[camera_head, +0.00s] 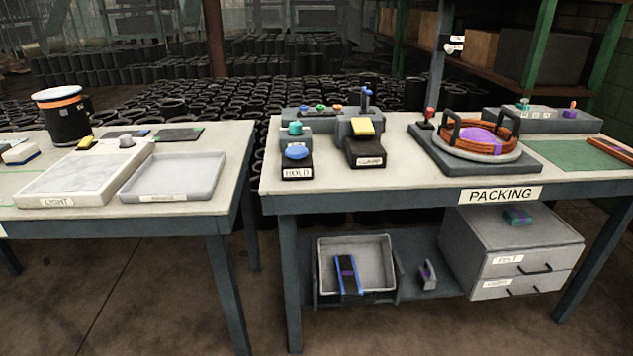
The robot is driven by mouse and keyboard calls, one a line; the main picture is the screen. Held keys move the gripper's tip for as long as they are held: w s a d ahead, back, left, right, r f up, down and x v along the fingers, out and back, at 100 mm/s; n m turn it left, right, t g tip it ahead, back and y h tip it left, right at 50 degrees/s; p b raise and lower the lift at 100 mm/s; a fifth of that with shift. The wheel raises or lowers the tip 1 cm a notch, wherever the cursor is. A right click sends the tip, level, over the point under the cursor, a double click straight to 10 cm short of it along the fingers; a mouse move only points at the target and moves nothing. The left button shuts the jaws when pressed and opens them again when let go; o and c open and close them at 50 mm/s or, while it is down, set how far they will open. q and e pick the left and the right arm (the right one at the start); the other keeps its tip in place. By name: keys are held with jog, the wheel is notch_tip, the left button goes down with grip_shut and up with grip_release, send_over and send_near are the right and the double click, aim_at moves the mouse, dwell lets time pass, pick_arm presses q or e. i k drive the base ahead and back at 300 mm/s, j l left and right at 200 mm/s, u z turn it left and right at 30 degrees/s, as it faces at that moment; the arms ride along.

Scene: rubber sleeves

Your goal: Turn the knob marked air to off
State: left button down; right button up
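No label reading "air" is legible from here. A grey control box (549,121) stands at the back right of the packing table, with a teal knob (523,105) on its left, an orange and purple knob (570,108) on its right and small unreadable labels between. A small white fitting with tags (454,45) is on the dark post behind the table; its markings are too small to read. I cannot tell which of these is the air knob or how it is set. Neither gripper is in view.
The packing table (370,196) also holds a pedal marked HOLD (297,164), a yellow-topped clamp unit (364,146), a turntable base (436,157) with orange rings, and a green mat (570,158). A gap separates it from the left table (233,190). Drawers (512,245) stand below.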

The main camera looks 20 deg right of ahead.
aim_at(295, 128)
jog(key=i+j+z, duration=0.1)
jog(key=i+z, duration=0.3)
jog(key=i, duration=0.15)
jog(key=i+j+z, duration=0.35)
jog(key=i, duration=0.15)
